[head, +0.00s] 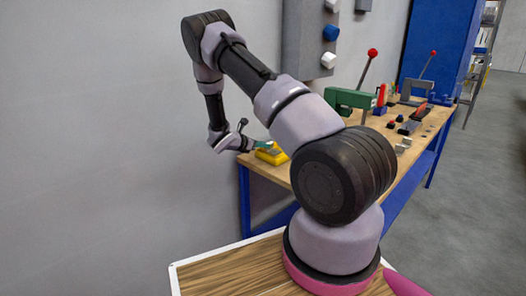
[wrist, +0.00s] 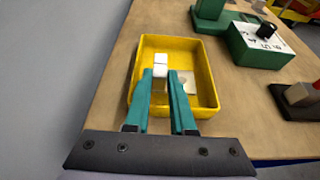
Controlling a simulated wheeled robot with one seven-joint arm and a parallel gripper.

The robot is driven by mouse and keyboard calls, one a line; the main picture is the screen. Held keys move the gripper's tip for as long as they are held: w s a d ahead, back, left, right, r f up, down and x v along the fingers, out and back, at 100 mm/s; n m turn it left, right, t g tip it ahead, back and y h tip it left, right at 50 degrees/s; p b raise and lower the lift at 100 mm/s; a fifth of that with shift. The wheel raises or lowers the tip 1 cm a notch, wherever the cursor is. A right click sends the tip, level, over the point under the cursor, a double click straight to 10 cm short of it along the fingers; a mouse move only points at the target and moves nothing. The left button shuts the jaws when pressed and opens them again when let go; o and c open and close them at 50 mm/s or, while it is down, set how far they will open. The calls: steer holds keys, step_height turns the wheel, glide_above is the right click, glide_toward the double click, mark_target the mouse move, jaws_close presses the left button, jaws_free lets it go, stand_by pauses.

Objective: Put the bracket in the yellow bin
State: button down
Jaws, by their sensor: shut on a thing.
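The yellow bin (wrist: 208,68) lies on the wooden bench in the wrist view, and its yellow side also shows in the head view (head: 272,156). My gripper (wrist: 161,73) has teal fingers and is over the bin. It is shut on a small white, blocky piece, the bracket (wrist: 160,59), which shows between and beyond the fingertips. In the head view my gripper (head: 263,145) is at the bin, at the bench's near left end. I cannot tell whether the bracket touches the bin floor. A pale flat patch or piece (wrist: 187,81) shows inside the bin, right of the fingers.
A green device with a white marked face (wrist: 262,44) and a dark-based block (wrist: 298,98) stand right of the bin. The bench (head: 410,142) holds a green press (head: 350,98) and several small parts farther back. A grey wall is at the left.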

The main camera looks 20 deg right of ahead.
steer(key=shift+f, duration=1.15)
steer(key=c, duration=0.8)
jaws_free()
steer(key=shift+f, duration=0.1)
steer(key=shift+o, duration=0.2)
